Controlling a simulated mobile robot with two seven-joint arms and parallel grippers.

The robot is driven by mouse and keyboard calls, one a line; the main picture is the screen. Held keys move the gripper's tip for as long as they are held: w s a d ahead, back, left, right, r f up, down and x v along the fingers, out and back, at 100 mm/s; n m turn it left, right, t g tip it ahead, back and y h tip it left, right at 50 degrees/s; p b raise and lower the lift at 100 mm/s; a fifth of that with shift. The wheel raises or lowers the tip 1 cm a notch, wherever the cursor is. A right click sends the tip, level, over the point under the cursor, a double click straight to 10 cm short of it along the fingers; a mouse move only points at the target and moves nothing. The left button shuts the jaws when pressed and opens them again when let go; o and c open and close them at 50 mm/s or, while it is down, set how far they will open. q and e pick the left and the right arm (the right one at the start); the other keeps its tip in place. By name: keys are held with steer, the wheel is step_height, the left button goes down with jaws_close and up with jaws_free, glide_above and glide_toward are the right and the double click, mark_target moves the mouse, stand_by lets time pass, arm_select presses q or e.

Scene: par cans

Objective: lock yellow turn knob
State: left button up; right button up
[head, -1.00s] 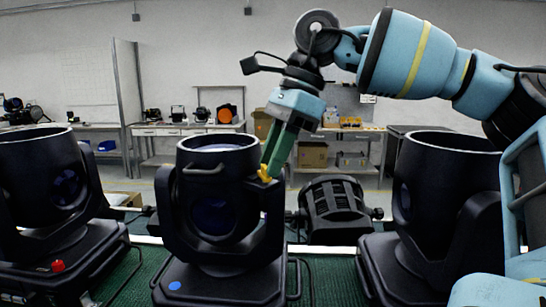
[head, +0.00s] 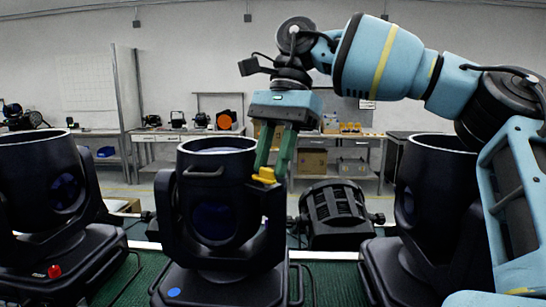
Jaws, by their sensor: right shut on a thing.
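The yellow turn knob (head: 265,175) sits on top of the right yoke arm of the middle black stage light (head: 212,215). My right gripper (head: 270,176) reaches down from above with its green fingers on either side of the knob. It is shut on the knob, and the fingers hide part of it. The middle light stands upright, with a blue dot on the front of its base. My left gripper is not in view.
Another black light (head: 50,195) with a red knob (head: 54,271) stands at left. A third light (head: 435,205) stands at right, close to my right arm. A smaller black lamp (head: 337,213) lies behind. Workbenches line the back wall. Green mat (head: 140,275) shows between the lights.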

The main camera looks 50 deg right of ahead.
stand_by(0.3)
steer(key=o, duration=1)
steer(key=shift+s, duration=0.1)
